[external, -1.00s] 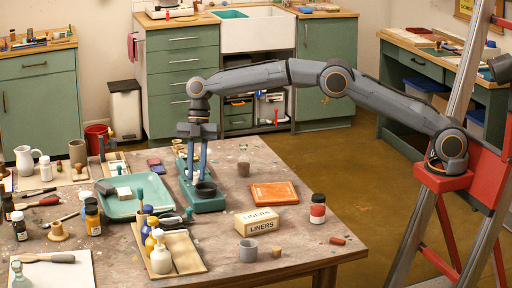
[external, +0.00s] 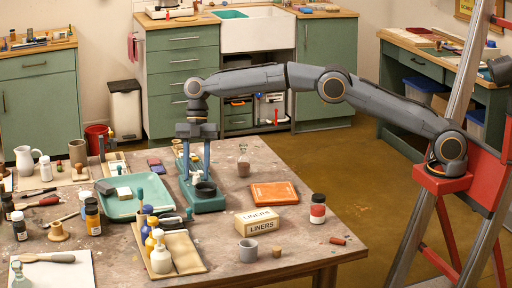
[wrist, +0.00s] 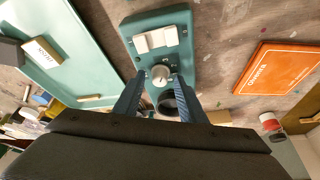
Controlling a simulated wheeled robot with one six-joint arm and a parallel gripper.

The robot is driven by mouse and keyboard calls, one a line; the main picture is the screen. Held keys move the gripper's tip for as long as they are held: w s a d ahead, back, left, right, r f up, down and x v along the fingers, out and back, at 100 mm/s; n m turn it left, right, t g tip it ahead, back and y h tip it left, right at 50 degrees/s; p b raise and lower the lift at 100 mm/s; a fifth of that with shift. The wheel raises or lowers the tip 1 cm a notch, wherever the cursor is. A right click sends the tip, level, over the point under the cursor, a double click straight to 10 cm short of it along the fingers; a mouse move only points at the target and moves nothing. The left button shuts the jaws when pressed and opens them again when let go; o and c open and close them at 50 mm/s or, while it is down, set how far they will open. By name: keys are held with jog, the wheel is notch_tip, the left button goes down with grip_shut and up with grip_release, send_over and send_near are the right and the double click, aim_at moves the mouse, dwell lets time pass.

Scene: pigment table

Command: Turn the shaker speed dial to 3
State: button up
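The shaker is a green device (external: 207,203) on the table with a dark round cup (external: 205,189) at its near end. My gripper (external: 197,179) points down over the shaker. In the wrist view its two blue fingers (wrist: 160,78) are apart, with the dial between their tips. I cannot tell if they touch it. The dial's setting and its numbers are too small to read.
A teal tray (external: 122,209) lies left of the shaker. An orange book (external: 274,193) and a liners box (external: 258,222) lie to its right. Bottles on a tan tray (external: 187,253) stand in front. The table's right front corner is mostly clear.

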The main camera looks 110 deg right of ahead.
jog(key=shift+r, duration=0.15)
jog(key=v, duration=0.7)
jog(key=shift+r, duration=0.2)
jog(key=shift+d, duration=0.1)
jog(key=s+a+m+t+h+p, duration=0.25)
jog(key=a+m+h+p, duration=0.25)
jog(key=m+p, duration=1.05)
jog(key=shift+m, duration=0.65)
jog(key=shift+d+x, duration=0.15)
jog(key=shift+x, duration=1.8)
jog(key=shift+d+x, duration=0.2)
jog(key=shift+x, duration=1.75)
jog(key=shift+w+r, duration=0.1)
jog(key=shift+w, duration=0.05)
jog(key=shift+c, duration=0.3)
